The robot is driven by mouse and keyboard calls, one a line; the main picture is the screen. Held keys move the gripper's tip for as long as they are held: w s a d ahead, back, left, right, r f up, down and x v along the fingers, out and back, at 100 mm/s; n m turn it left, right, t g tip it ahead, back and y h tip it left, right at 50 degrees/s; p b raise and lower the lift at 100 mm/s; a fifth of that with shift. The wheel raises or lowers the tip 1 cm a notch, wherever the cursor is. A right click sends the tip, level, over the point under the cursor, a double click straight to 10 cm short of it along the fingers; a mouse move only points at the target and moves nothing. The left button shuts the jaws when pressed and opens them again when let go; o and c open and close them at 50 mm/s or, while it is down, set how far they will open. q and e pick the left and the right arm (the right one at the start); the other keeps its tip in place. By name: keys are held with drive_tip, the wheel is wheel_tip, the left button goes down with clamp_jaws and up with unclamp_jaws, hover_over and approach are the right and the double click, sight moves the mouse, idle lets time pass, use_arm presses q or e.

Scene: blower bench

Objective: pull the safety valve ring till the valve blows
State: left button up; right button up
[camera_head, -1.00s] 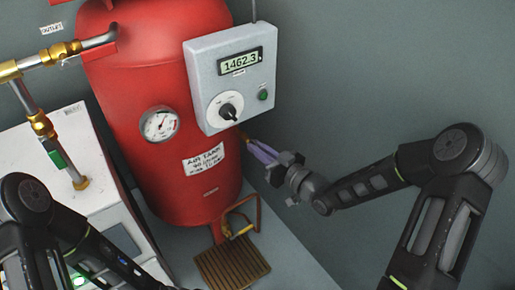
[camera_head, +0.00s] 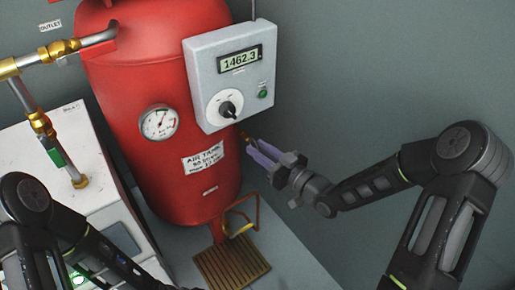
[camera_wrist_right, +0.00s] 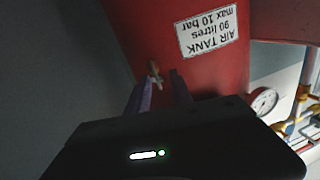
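The red air tank (camera_head: 165,95) stands upright in the head view. A small brass fitting (camera_head: 244,135), seemingly the safety valve, sticks out of its right side just below the grey box. It shows in the right wrist view (camera_wrist_right: 155,74) against the tank, and its ring cannot be made out clearly. My right gripper (camera_head: 255,147) is open with its purple fingers pointing at the fitting. In the right wrist view the fingers (camera_wrist_right: 160,88) stand apart, with the fitting beyond and between their tips; contact cannot be judged. My left gripper is out of view.
The grey box (camera_head: 232,80) with display 1462.3 and a knob hangs close above my right gripper. A dial gauge (camera_head: 159,123) is on the tank. A white cabinet (camera_head: 60,140) and brass piping (camera_head: 38,122) are at left. A wooden grate (camera_head: 232,265) lies below the tank.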

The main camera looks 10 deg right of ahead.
drive_tip(key=p+v, duration=0.1)
drive_tip(key=v, duration=0.6)
drive_tip(key=shift+s+a, duration=0.1)
drive_tip(key=s+a+f+m+g+h, duration=0.2)
drive_tip(key=s+a+f+g, duration=0.15)
drive_tip(key=f, duration=0.55)
drive_tip(key=s+a+f+m+g+h, duration=0.2)
drive_tip(key=s+a+f+m+g, duration=0.15)
drive_tip(key=f, duration=0.65)
drive_tip(key=s+a+f+m+g+h, duration=0.15)
drive_tip(key=s+f+g, duration=0.3)
drive_tip(key=s, duration=0.45)
drive_tip(key=s+a+f+g, duration=0.3)
drive_tip(key=s+f, duration=0.2)
drive_tip(key=s, duration=0.4)
wheel_tip(320, 180, up, 23)
drive_tip(key=p, duration=2.3)
drive_tip(key=shift+w, duration=0.4)
